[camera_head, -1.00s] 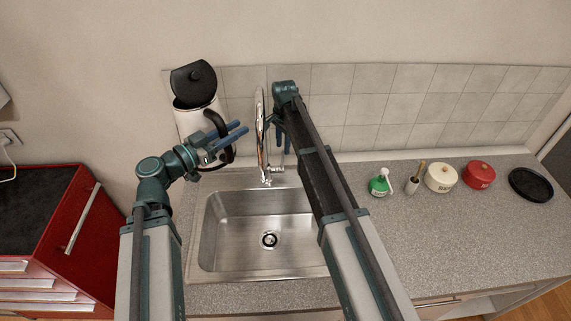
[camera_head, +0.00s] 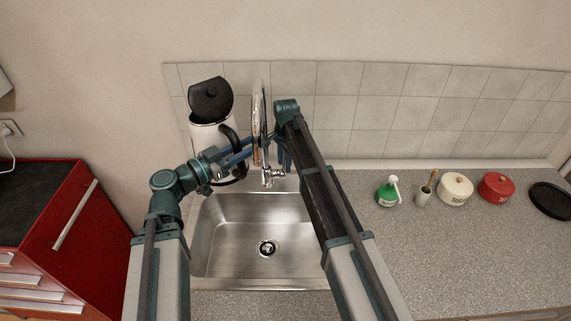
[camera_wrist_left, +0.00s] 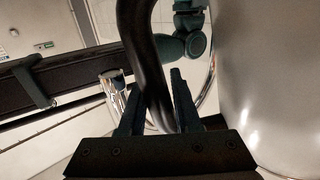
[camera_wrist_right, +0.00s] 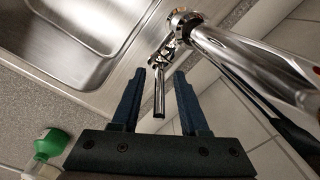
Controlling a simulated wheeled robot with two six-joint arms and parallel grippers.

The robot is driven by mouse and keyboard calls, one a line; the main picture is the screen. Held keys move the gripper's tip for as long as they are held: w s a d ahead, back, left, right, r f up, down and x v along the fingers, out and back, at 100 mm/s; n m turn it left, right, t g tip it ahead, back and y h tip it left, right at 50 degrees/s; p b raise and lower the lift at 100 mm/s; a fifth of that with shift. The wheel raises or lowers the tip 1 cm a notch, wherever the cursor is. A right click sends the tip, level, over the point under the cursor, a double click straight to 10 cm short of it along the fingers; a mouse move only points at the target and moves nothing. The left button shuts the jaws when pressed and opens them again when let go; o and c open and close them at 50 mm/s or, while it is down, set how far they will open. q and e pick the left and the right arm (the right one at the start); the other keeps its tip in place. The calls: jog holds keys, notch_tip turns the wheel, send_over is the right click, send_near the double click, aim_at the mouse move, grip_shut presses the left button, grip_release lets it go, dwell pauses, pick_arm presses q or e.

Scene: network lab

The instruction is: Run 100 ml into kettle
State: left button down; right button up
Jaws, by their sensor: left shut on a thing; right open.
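The kettle (camera_head: 207,134) is white with a black handle and a black lid (camera_head: 211,100) that stands open. It is at the back left of the sink, beside the faucet (camera_head: 259,125). My left gripper (camera_head: 240,153) is shut on the kettle's handle; the handle (camera_wrist_left: 146,55) passes between its fingers in the left wrist view. My right gripper (camera_head: 284,157) is open behind the sink, just right of the faucet and partly hidden by my arm. In the right wrist view the faucet's lever (camera_wrist_right: 159,92) lies between its open fingers (camera_wrist_right: 157,95). The kettle's inside and any water are not visible.
The steel sink (camera_head: 225,235) is empty below the arms. A green bottle (camera_head: 387,195), a brush holder (camera_head: 423,196), a cream pot (camera_head: 455,190), a red pot (camera_head: 495,187) and a black plate (camera_head: 551,200) stand to the right. A red cabinet (camera_head: 70,240) is at left.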

grip_shut()
dwell(1.3)
